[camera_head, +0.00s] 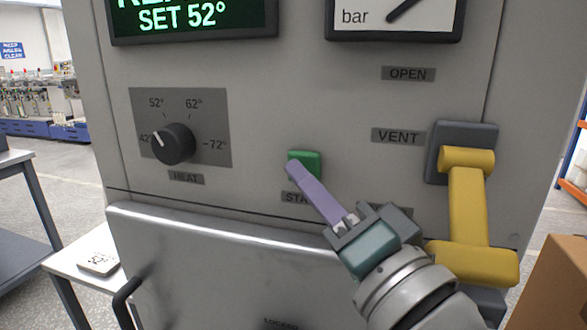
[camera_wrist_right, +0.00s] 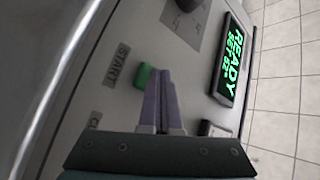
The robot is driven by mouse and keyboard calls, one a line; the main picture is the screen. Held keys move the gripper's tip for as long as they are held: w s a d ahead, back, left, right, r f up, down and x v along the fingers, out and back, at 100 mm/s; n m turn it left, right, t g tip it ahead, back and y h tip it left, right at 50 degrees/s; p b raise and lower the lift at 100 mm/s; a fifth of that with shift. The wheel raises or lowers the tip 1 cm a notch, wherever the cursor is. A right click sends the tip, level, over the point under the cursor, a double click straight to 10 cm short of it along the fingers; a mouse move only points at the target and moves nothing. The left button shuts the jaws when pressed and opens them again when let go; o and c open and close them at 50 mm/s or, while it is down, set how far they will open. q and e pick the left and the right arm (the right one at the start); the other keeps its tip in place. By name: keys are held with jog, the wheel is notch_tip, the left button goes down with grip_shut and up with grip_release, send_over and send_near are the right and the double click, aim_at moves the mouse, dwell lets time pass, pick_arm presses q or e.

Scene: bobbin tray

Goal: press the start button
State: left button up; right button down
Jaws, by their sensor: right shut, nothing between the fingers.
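The green start button (camera_head: 306,160) sits on the grey panel above a label that my gripper partly covers. My right gripper (camera_head: 293,170) is shut and empty, its purple fingertips at the button's lower left in the head view. In the right wrist view the button (camera_wrist_right: 146,76) shows just left of the shut fingers (camera_wrist_right: 160,75), beside the START label (camera_wrist_right: 118,65). I cannot tell whether the tips touch the button. My left gripper is not in view.
A heat knob (camera_head: 173,144) is left of the button. A yellow vent lever (camera_head: 467,205) stands close to the right of my arm. A display (camera_head: 195,20) reads SET 52°. Below is a metal door (camera_head: 220,255) with a dark handle (camera_head: 125,300).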

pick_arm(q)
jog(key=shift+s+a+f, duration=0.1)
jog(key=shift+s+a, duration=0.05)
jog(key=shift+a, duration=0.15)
pick_arm(e)
jog(key=shift+w+d+f, duration=0.1)
jog(key=shift+w+d, duration=0.15)
jog(key=shift+w, duration=0.15)
dwell(0.4)
jog(key=shift+s+a+r+p, duration=0.1)
jog(key=shift+s+r+p, duration=0.1)
jog(key=shift+r+p, duration=0.1)
jog(key=shift+s, duration=0.2)
jog(key=shift+s+p, duration=0.2)
jog(key=shift+p, duration=0.1)
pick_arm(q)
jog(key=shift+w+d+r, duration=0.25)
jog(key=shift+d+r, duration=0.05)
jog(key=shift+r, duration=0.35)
pick_arm(e)
jog(key=shift+s, duration=0.1)
